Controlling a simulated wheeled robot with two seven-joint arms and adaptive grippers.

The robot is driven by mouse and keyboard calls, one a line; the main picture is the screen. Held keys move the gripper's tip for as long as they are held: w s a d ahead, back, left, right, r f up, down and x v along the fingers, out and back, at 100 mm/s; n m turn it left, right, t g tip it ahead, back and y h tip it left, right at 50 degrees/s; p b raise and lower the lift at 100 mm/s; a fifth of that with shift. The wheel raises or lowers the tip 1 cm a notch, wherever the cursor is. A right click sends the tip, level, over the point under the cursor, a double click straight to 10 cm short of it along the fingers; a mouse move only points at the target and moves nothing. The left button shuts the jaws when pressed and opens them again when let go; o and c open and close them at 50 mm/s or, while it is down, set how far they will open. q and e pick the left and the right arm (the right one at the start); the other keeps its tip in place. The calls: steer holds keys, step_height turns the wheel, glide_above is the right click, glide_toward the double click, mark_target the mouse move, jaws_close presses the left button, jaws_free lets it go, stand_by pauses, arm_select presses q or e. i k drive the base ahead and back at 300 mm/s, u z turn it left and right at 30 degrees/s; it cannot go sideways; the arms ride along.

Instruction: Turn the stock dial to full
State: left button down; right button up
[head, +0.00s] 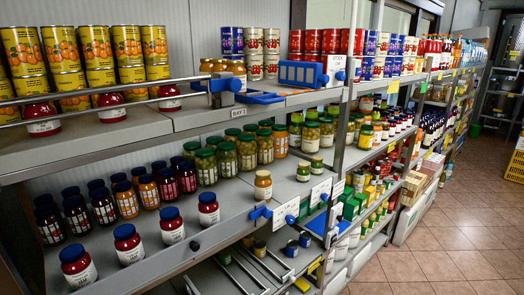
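A white plate with small dark lettering that seems to read "STOCK" (335,66) stands at the right end of the upper shelf, beside a blue slotted piece (302,74). Its dial face and setting are too small to read. Lower down, a white plate (286,212) with a blue knob-like piece (260,212) hangs at the middle shelf's front edge. More white plates (320,192) hang to its right. I cannot tell for sure which of these is the stock dial. Neither of my grippers shows in the head view.
The upper shelf (190,118) carries cans, red jars, a metal rail (100,90) and a blue handle-like piece (262,98). The middle shelf (220,240) holds several jars near its front edge. The tiled aisle (440,240) at right is clear, with a yellow crate (515,160) beyond.

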mark_target(341, 76)
steer(key=u, duration=0.15)
steer(key=k, duration=0.4)
steer(key=z, duration=0.9)
steer(key=i, duration=1.65)
steer(key=u, duration=0.7)
